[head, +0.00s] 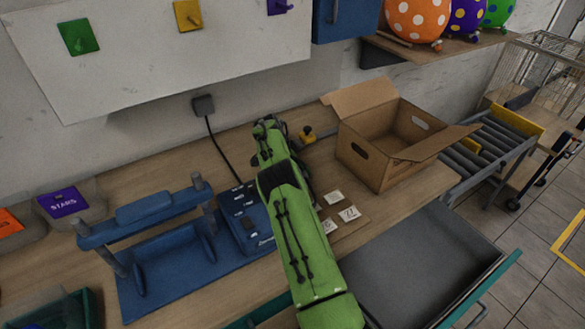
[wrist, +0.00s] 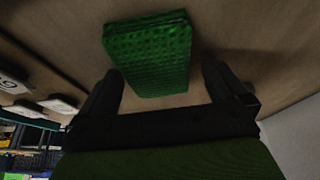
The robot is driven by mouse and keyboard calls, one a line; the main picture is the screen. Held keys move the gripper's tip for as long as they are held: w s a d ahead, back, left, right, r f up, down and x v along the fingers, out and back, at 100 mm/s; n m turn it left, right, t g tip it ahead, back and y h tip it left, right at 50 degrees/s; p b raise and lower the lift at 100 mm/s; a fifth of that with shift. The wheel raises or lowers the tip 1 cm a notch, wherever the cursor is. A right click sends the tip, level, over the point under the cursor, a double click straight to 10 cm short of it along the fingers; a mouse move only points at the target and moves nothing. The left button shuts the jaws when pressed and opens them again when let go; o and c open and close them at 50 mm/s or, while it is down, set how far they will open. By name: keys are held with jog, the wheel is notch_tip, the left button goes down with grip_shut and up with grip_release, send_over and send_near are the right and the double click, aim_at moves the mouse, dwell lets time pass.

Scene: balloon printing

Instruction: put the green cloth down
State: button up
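The green cloth (wrist: 150,50) shows in the wrist view as a thick, folded, textured block. It is just beyond my gripper's fingertips (wrist: 163,80) and appears to lie against the brown wooden surface. The two dark fingers are spread, and a gap shows between the cloth and the right finger. The left finger is close to the cloth's lower left edge; I cannot tell whether they touch. In the head view my gripper (head: 268,125) is over the back of the workbench (head: 165,172), and my green arm hides the cloth.
An open cardboard box (head: 378,160) stands right of my gripper. A blue press frame (head: 155,235) and blue control box (head: 246,215) are on the left. Small numbered cards (head: 348,213) lie beside my arm. An open grey drawer (head: 425,265) is at front right.

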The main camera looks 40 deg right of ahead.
jog(key=shift+s+r, duration=0.1)
dwell(0.3)
jog(key=s+a+r+n+t+y+p, duration=0.15)
jog(key=a+r, duration=0.25)
jog(key=r, duration=0.7)
jog(key=s+a+r+n, duration=0.2)
jog(key=s+a+r, duration=0.15)
jog(key=r, duration=0.75)
jog(key=s+a+r+n+t+y, duration=0.2)
jog(key=s+a+r+n, duration=0.4)
jog(key=s+a+r, duration=0.5)
jog(key=s+a+f+n, duration=0.2)
jog(key=s+a+n, duration=0.1)
jog(key=s, duration=0.4)
jog(key=s+a+f+n+t, duration=0.1)
jog(key=s+a+f+n, duration=0.1)
jog(key=s, duration=0.5)
jog(key=s+a+f+n+t+y, duration=0.1)
jog(key=s+a+f+n, duration=0.1)
jog(key=s, duration=0.5)
jog(key=shift+s+a+f+n, duration=0.15)
jog(key=shift+a+f+n, duration=0.25)
jog(key=shift+a+n, duration=0.6)
jog(key=shift+d, duration=0.1)
